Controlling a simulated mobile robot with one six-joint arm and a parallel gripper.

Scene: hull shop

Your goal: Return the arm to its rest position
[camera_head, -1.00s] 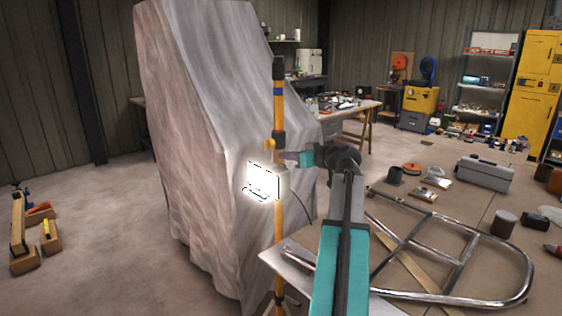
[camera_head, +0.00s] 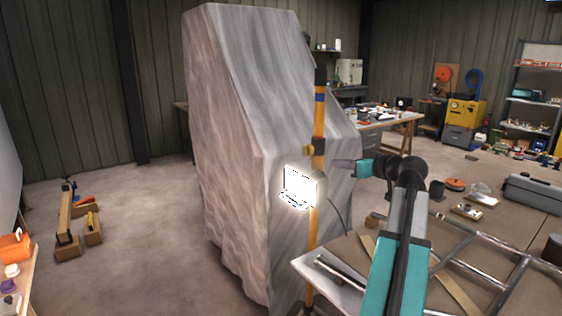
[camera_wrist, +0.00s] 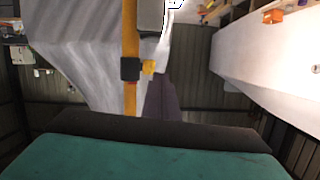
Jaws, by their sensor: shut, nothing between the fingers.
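My arm (camera_head: 400,250), teal and grey, reaches up from the bottom right of the head view. My gripper (camera_head: 343,165) points left at its end, its fingers closed with nothing between them. The fingers also show as a dark purple-grey shape in the wrist view (camera_wrist: 160,103), above a teal and black part of my arm. In the head view the fingertips appear just right of a yellow pole (camera_head: 319,160); I cannot tell how far apart they are.
The pole carries a glowing work lamp (camera_head: 299,187). A large sheet-covered shape (camera_head: 240,150) stands behind it. A workbench (camera_head: 470,200) with a bent metal tube frame (camera_head: 510,262) lies on the right. Wooden blocks (camera_head: 68,243) sit on the floor at left. Floor between is clear.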

